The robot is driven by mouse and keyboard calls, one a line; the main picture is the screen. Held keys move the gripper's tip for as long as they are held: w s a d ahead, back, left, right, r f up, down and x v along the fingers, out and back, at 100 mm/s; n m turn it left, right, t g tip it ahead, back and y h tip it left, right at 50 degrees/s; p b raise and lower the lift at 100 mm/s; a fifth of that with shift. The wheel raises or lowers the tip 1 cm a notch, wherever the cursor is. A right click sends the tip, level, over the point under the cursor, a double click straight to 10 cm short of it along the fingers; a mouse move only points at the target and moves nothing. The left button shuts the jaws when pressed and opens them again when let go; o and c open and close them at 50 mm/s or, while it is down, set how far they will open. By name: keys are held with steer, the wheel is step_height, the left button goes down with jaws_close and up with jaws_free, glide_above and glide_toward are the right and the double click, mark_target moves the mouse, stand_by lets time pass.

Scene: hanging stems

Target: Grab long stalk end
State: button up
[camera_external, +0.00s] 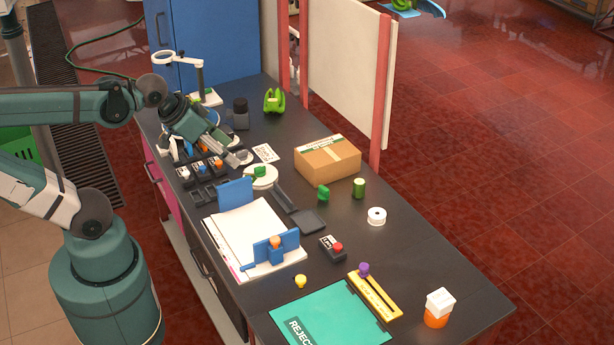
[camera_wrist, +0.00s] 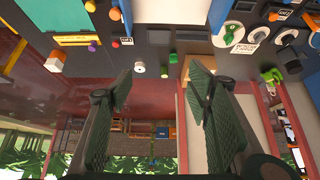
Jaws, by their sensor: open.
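I cannot pick out a long stalk or its end for certain in either view. Green pieces show on the bench (camera_external: 450,262): a short upright green cylinder (camera_external: 358,188), a small green chunk (camera_external: 322,193), and a green piece (camera_external: 260,172) on a white round dish. A bright green curved object (camera_external: 274,100) stands farther back. My gripper (camera_external: 241,157) is over the bench near the dish. In the wrist view its two dark fingers (camera_wrist: 160,73) are wide apart with nothing between them. The green cylinder also shows in the wrist view (camera_wrist: 173,58), beyond the fingers.
A cardboard box (camera_external: 327,160) stands behind the cylinder. A white roll (camera_external: 377,216), an open binder (camera_external: 245,240), a teal mat (camera_external: 335,325), a yellow holder (camera_external: 375,296) and an orange-white bottle (camera_external: 438,308) occupy the bench. A white panel (camera_external: 350,70) rises behind. Bare bench lies near the roll.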

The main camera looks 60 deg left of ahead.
steer(key=shift+c, duration=0.8)
steer(key=shift+w, duration=0.1)
steer(key=m+g+h+b, duration=0.1)
steer(key=m+g+b, duration=0.45)
steer(key=m, duration=0.25)
glide_above(358, 182)
steer(key=s, duration=0.1)
steer(key=f, duration=2.5)
steer(key=shift+a+f+p, duration=0.25)
steer(key=shift+a+p, duration=0.1)
steer(key=shift+p, duration=0.05)
steer(key=shift+w+f, duration=0.3)
steer(key=shift+f, duration=0.25)
